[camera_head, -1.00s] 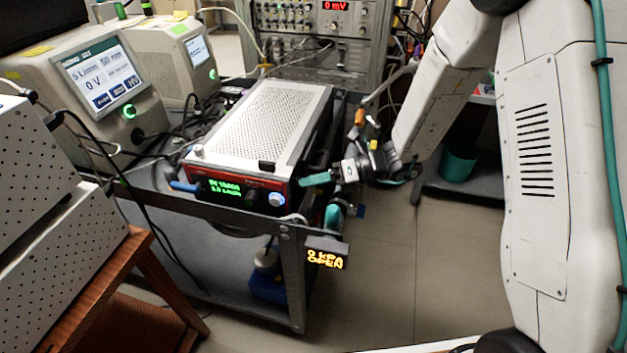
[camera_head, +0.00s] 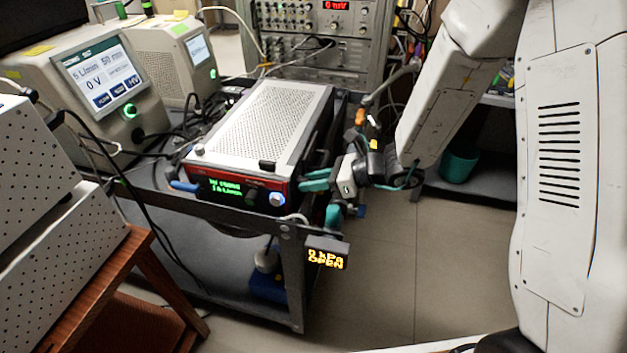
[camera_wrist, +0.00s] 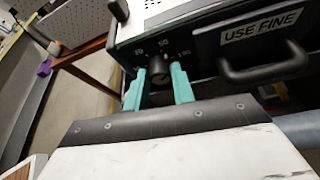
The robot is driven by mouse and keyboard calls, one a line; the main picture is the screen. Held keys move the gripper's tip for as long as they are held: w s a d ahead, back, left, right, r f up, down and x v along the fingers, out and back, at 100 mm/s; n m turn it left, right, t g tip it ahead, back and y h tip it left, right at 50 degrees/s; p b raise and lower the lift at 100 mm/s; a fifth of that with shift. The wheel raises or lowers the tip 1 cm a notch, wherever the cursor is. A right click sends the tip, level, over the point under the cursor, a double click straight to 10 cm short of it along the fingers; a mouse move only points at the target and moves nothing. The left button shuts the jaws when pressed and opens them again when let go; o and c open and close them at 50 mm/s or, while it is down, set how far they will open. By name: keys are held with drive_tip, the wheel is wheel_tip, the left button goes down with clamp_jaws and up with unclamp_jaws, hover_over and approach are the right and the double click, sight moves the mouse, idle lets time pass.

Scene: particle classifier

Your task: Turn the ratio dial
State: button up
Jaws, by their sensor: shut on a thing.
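In the wrist view the dial (camera_wrist: 159,73) is a small black knob on a dark panel with white scale marks and numbers around it. My gripper (camera_wrist: 160,78) has one teal finger on each side of the knob and is shut on it. In the head view my gripper (camera_head: 314,180) is at the right front corner of the red-fronted box, its teal fingers pointing left. The dial is hidden from the head view. The knob's exact setting is too small to read.
In the head view the box (camera_head: 265,120) stands on a grey cart (camera_head: 292,280). An amber "0 kPa OPEN" display (camera_head: 326,257) is below my gripper.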

drive_tip(key=shift+n+t, duration=0.4)
idle(0.4)
drive_tip(key=o, duration=1)
drive_tip(key=v, duration=0.8)
drive_tip(key=shift+a, duration=0.1)
